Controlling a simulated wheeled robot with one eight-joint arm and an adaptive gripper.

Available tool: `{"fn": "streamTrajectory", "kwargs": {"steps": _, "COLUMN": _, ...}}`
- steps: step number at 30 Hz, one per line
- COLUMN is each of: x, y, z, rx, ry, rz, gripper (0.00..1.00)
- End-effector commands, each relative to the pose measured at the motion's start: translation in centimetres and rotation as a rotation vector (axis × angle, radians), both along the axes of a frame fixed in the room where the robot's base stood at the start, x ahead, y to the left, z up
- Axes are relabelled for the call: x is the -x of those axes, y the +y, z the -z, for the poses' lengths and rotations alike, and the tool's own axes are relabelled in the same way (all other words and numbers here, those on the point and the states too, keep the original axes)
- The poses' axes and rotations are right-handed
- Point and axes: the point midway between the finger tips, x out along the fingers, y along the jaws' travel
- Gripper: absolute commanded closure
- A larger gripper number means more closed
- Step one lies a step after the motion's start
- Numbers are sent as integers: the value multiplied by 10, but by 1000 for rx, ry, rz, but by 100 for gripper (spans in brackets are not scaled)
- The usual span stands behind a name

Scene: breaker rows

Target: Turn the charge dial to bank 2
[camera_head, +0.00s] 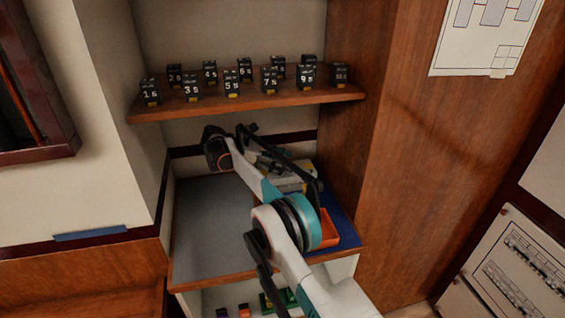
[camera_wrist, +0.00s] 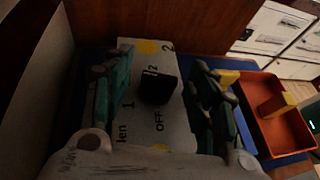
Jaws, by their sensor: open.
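The charge dial (camera_wrist: 157,88) is a black knob on a pale panel (camera_wrist: 140,128). The panel is printed with "1" at left, "2" at the far right corner, and "OFF" near the knob's lower side. Which mark the knob points to is too dark to tell. My gripper (camera_wrist: 160,76) is open, with one finger on each side of the dial and visible gaps between. In the head view the pale unit (camera_head: 292,183) is partly hidden behind my arm.
An orange-red tray (camera_wrist: 283,138) with yellow pieces sits right of the panel on a blue mat (camera_head: 347,232). A shelf (camera_head: 245,105) with several numbered black breakers is above. The grey counter (camera_head: 213,220) at left is clear. A wooden side wall (camera_head: 345,140) stands close at right.

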Motion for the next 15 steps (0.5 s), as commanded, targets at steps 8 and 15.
{"fn": "streamTrajectory", "kwargs": {"steps": 8, "x": 0, "y": 0, "z": -37, "rx": 0, "ry": 0, "rz": 0, "gripper": 47}}
{"fn": "streamTrajectory", "kwargs": {"steps": 15, "x": 0, "y": 0, "z": -79, "rx": 0, "ry": 0, "rz": 0, "gripper": 47}}
